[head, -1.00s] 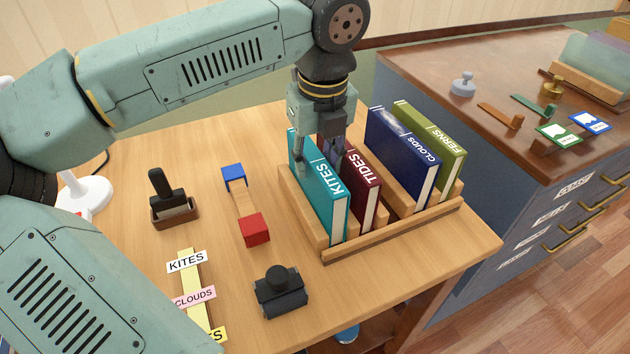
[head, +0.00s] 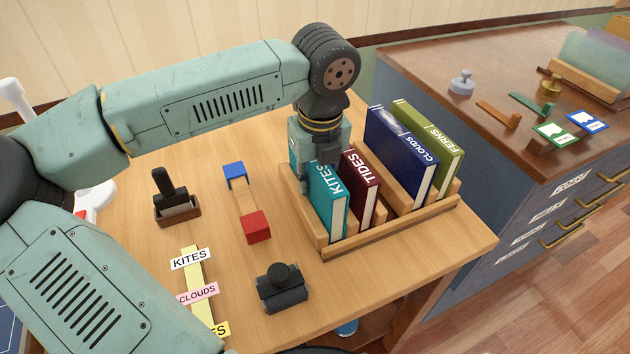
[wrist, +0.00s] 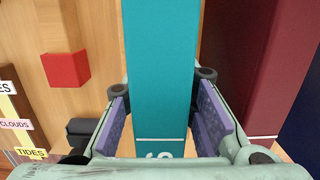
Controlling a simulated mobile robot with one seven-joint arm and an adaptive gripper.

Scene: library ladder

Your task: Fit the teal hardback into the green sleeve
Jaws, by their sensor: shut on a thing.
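The teal hardback (head: 332,205), marked KITES, stands upright at the left end of the wooden rack (head: 400,232). My gripper (head: 318,168) is over it from above. In the wrist view my gripper (wrist: 162,105) has its purple pads on both sides of the teal hardback (wrist: 162,50), shut on it. The gripper hides part of the book's top.
A maroon TIDES book (head: 362,190) is close right of the teal one, then CLOUDS (head: 402,158) and FERNS (head: 430,140). The cabinet top (head: 470,60) has free room.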

